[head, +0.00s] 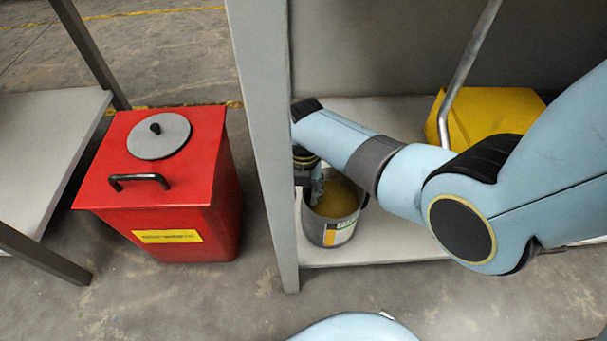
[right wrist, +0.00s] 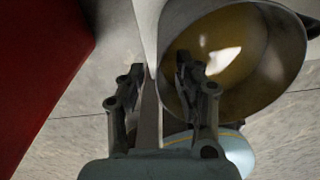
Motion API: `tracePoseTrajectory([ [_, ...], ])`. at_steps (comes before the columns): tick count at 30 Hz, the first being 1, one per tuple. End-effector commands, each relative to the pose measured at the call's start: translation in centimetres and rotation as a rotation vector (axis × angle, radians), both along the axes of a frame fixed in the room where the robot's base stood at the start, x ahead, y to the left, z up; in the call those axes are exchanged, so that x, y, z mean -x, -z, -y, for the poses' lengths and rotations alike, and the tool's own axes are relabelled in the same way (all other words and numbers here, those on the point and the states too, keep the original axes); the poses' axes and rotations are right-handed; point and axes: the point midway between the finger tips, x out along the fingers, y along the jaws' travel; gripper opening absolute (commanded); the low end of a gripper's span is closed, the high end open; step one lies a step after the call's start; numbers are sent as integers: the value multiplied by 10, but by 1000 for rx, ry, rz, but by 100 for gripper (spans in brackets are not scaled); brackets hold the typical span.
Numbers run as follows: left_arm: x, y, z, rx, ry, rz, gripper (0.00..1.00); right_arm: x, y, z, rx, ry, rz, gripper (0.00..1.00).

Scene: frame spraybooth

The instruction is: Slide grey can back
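The grey can (head: 330,228) stands upright on the lower shelf, close behind the frame's front post. It is open on top, shows a yellow-brown inside and has a yellow and white label. My right gripper (head: 312,185) is at the can's left rim, partly hidden by my arm and the post. In the right wrist view, the two fingers of my right gripper (right wrist: 158,78) are apart. One finger overlaps the opening of the can (right wrist: 235,60), and the other is outside it to the left. I cannot tell whether they touch the can. My left gripper is not in view.
The grey post (head: 262,140) stands just left of the can. A red bin (head: 190,220) with a round grey lid is on the floor further left. A yellow object (head: 495,120) sits at the back of the shelf (head: 400,247), near a slanted metal tube (head: 465,70).

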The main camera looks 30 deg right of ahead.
Motion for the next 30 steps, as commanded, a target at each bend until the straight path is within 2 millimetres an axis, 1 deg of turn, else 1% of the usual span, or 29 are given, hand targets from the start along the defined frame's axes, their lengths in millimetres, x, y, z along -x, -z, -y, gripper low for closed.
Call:
tracePoseTrajectory([
  [2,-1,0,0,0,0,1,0,0,-4,0,1,0,1,34],
  [5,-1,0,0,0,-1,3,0,-1,-16,0,0,0,4,34],
  [8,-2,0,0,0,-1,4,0,0,-33,0,0,0,4,34],
  [12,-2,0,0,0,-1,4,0,-1,-66,0,0,0,5,34],
  [15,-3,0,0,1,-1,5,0,-1,-86,0,-1,0,4,34],
  [18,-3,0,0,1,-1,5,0,-1,-102,0,-1,0,2,34],
  [21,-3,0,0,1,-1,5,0,0,-112,0,0,0,1,34],
  [24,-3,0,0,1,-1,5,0,0,-117,0,-1,0,-1,34],
  [30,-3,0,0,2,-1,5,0,0,-119,0,-1,0,-1,34],
])
